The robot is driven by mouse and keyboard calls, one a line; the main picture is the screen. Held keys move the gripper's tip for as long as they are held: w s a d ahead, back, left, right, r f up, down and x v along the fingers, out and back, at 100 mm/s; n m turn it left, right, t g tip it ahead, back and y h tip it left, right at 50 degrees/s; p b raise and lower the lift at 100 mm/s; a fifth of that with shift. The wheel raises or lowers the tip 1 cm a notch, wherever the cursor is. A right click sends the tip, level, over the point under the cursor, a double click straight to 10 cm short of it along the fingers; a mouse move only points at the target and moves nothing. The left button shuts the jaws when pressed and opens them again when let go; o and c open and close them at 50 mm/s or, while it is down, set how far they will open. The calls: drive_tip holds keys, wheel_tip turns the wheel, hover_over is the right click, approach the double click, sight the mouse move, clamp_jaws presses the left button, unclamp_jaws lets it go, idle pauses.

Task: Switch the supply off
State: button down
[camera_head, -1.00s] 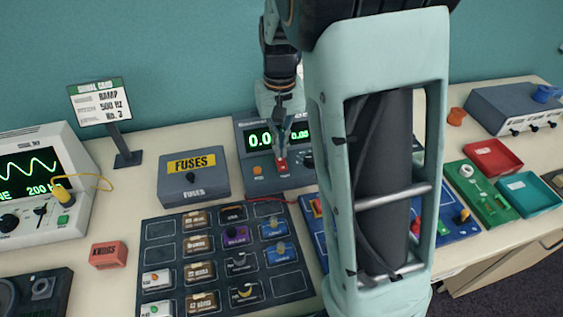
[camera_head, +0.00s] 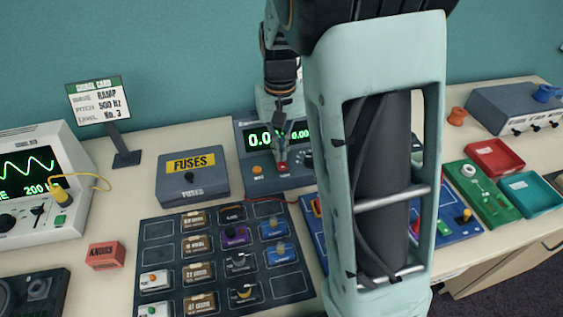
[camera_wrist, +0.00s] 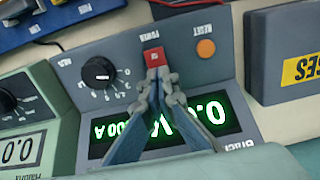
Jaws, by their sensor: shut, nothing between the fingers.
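The supply (camera_head: 252,187) is a grey box with green digits at the back of the table, partly hidden by my arm. Its display (camera_wrist: 112,128) shows upside down in the wrist view, reading zeros where visible. Its red power switch (camera_head: 282,169) is on the front panel; it also shows in the wrist view (camera_wrist: 153,57), below the label POWER. My gripper (camera_head: 283,160) is shut and empty, its fingertips (camera_wrist: 158,76) right at the red switch. I cannot tell whether they touch it.
An orange reset button (camera_wrist: 206,49) and a black knob (camera_wrist: 98,73) flank the switch. The fuses box (camera_head: 192,186) stands close left of the supply. A dark tray of parts (camera_head: 158,229) lies in front. Another instrument with a display (camera_wrist: 30,110) stands beside the supply.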

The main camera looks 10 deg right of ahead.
drive_tip(key=shift+f, duration=0.2)
wheel_tip(320, 180, up, 7)
drive_tip(key=p, duration=0.5)
drive_tip(key=shift+r+p, duration=0.1)
drive_tip(key=shift+p, duration=0.25)
idle(0.4)
